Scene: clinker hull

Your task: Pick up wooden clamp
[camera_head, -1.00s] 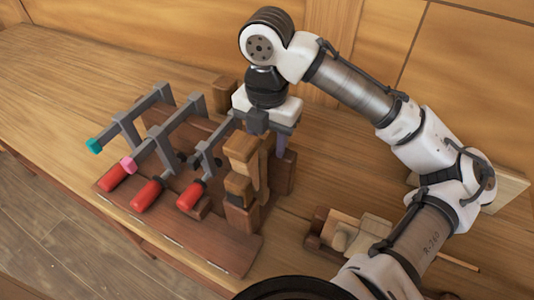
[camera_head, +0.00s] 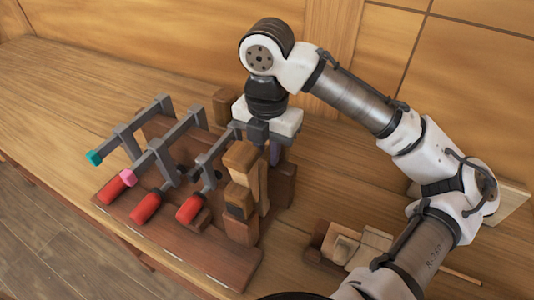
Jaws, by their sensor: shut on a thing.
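The wooden clamp (camera_head: 242,188) is a set of upright light and dark wood blocks at the right end of a dark wooden rack (camera_head: 190,250). My gripper (camera_head: 268,148) points down at the clamp's upper rear and is shut on it. The fingertips are largely hidden behind the clamp's top block and the gripper's own body. The clamp stands upright, close beside the rack's rightmost metal clamp. I cannot tell whether its bottom touches the rack.
Several grey metal clamps with red handles (camera_head: 147,207) stand on the rack left of the wooden clamp. A wooden hand plane (camera_head: 345,245) lies on the bench (camera_head: 300,225) to the right. A panelled wall (camera_head: 140,40) rises behind. The bench's left part is clear.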

